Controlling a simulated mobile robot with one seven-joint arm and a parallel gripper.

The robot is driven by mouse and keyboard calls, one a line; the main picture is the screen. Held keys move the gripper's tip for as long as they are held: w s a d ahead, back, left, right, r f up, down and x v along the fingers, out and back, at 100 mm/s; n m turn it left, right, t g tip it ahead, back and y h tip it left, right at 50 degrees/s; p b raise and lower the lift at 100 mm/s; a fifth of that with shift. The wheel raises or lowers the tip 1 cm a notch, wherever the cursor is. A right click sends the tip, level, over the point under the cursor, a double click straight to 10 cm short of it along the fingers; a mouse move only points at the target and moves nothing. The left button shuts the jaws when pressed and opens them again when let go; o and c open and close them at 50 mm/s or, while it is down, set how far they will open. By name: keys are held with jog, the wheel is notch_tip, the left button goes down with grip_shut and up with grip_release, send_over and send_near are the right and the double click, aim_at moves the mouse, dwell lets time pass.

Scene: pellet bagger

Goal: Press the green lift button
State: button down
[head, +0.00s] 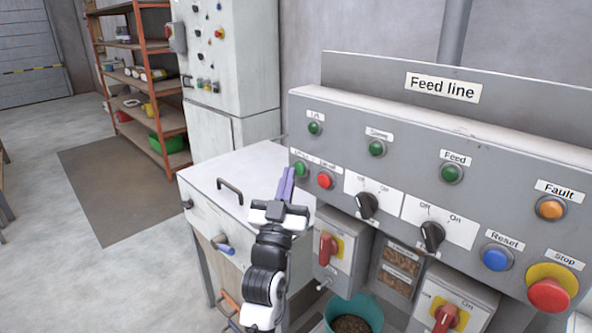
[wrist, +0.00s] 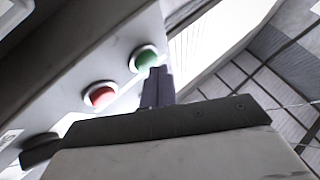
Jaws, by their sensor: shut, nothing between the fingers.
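On the feed line panel (head: 470,120), a green button (head: 300,170) sits at the left end of the lower row, beside a red button (head: 325,180). Their small labels are hard to read. A green lamp or button (head: 314,128) above them has a label that seems to read "Lift". My gripper (head: 288,172) is shut and empty, its purple fingers just left of the lower green button. In the wrist view, the fingertips (wrist: 157,72) overlap the lower edge of the green button (wrist: 147,59), with the red button (wrist: 101,96) to the left. Whether they touch cannot be told.
Black selector knobs (head: 367,205), a blue reset button (head: 496,257) and a red stop button (head: 549,294) share the panel. Red-handled switch boxes (head: 343,240) and a teal bucket (head: 352,318) are below. A white cabinet (head: 215,205) with a handle stands behind my gripper.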

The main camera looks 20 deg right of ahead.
jog(key=shift+w+d, duration=0.1)
jog(key=shift+d, duration=0.15)
dwell(0.3)
jog(key=shift+a+f, duration=0.1)
jog(key=shift+a, duration=0.05)
jog(key=shift+s+a+b, duration=0.25)
jog(key=shift+a+b, duration=0.3)
jog(key=shift+a, duration=0.1)
jog(key=a+b, duration=0.1)
jog(key=s+a+b, duration=0.1)
jog(key=a+b, duration=0.1)
jog(key=s+a+b, duration=0.1)
jog(key=a, duration=0.1)
jog(key=shift+a+b, duration=0.2)
jog(key=shift+b, duration=0.1)
